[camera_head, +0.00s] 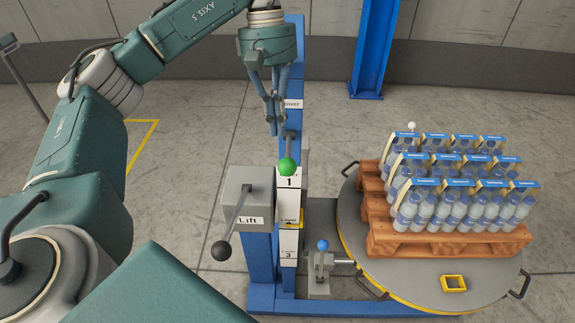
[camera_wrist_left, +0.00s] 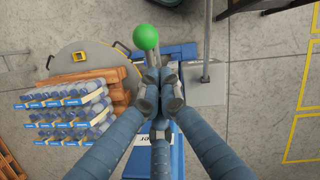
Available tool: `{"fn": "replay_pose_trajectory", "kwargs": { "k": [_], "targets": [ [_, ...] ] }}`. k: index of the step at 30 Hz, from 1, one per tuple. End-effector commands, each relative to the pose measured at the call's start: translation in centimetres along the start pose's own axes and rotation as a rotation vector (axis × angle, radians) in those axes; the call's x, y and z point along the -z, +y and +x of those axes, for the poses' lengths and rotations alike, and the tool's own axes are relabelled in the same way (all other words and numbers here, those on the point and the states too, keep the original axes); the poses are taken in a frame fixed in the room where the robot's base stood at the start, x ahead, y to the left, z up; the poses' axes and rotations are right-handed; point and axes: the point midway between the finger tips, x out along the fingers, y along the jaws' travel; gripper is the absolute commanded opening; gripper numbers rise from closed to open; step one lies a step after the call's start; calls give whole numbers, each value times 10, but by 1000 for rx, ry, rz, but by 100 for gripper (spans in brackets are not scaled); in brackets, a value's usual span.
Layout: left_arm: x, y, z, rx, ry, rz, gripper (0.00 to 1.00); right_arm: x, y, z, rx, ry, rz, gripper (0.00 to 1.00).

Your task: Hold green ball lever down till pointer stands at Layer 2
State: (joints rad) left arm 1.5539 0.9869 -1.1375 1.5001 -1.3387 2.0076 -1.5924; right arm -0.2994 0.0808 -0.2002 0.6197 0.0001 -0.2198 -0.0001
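The green ball (camera_head: 287,167) tops a lever in front of the white scale plate (camera_head: 289,184). The plate shows "1" at the top, "Layer" in the middle and "3" at the bottom. A yellow pointer (camera_head: 296,219) appears beside the "Layer" mark; the number there is hidden or unreadable. My left gripper (camera_head: 272,131) points down above and slightly left of the ball, apart from it. In the left wrist view its fingers (camera_wrist_left: 158,90) are drawn together with nothing visible between them, and the green ball (camera_wrist_left: 146,37) lies beyond the tips. My right gripper is not seen.
A grey Lift box (camera_head: 248,196) with a black ball lever (camera_head: 221,250) stands left of the scale. A blue ball lever (camera_head: 322,245) stands low at right. A round turntable (camera_head: 405,275) carries a wooden pallet (camera_head: 400,243) with bottle packs (camera_head: 462,208). A blue post (camera_head: 373,50) stands behind.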

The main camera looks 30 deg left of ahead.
Motion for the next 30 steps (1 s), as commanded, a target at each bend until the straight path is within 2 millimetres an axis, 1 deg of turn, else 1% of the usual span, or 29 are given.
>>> {"fn": "replay_pose_trajectory", "kwargs": {
  "k": [1, 6, 12, 17, 30],
  "targets": [
    [0, 0, -12, -4, 4, 0, 0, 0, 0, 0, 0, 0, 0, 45],
    [0, 0, -33, -3, 3, 0, 0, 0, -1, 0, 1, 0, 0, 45],
    [0, -1, -48, 0, 1, 1, 0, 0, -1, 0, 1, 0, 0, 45],
    [0, -1, -51, 1, 0, 1, 0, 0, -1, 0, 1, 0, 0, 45],
    [0, -1, -51, 1, 0, 1, 0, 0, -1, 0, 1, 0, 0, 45]
  ]
}}
